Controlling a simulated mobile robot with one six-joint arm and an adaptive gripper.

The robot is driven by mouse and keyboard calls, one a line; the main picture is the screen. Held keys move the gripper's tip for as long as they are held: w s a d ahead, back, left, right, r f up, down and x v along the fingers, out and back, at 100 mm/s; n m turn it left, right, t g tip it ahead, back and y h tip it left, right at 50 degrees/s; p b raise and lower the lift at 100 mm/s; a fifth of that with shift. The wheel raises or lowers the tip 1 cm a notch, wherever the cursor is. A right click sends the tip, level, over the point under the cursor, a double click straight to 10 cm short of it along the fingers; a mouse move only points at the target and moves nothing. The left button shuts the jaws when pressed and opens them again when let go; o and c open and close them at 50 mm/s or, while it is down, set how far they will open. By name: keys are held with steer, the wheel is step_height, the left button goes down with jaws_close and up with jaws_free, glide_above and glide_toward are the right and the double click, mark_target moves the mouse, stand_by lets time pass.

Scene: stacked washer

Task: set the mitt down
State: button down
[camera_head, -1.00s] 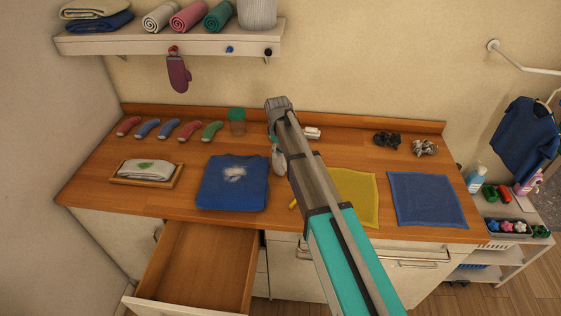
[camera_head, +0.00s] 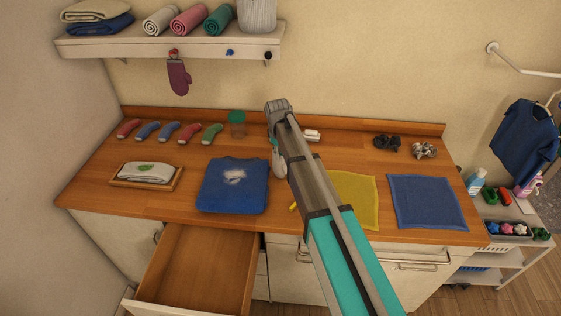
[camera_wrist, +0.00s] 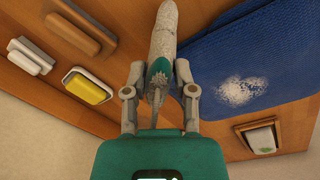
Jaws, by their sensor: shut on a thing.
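My gripper (camera_wrist: 160,105) is shut on a pale grey, elongated thing with a teal end, which looks like a mitt (camera_wrist: 163,32). The teal end is between the fingers and the grey part points away from them. In the head view the grey mitt (camera_head: 279,162) hangs beside my gripper, over the counter right of the blue sweater (camera_head: 235,195). I cannot tell whether it touches the wooden counter (camera_head: 330,155). A purple mitt (camera_head: 179,78) hangs from a red peg under the wall shelf (camera_head: 190,45).
A wooden tray (camera_head: 174,183) holds a folded cloth. Yellow (camera_head: 355,205) and blue (camera_head: 428,205) cloths lie at right. An open drawer (camera_head: 200,265) juts out below the counter.

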steer(key=shift+r, duration=0.2)
step_height(320, 180, up, 2)
steer(key=p, duration=0.2)
steer(key=shift+r+p, duration=0.1)
steer(key=shift+p, duration=0.2)
steer(key=s+d+r+p, duration=0.9)
steer(key=d+r+p, duration=0.1)
steer(key=shift+s+r, duration=0.2)
steer(key=shift+s, duration=0.2)
steer(key=shift+f, duration=0.1)
stand_by(0.4)
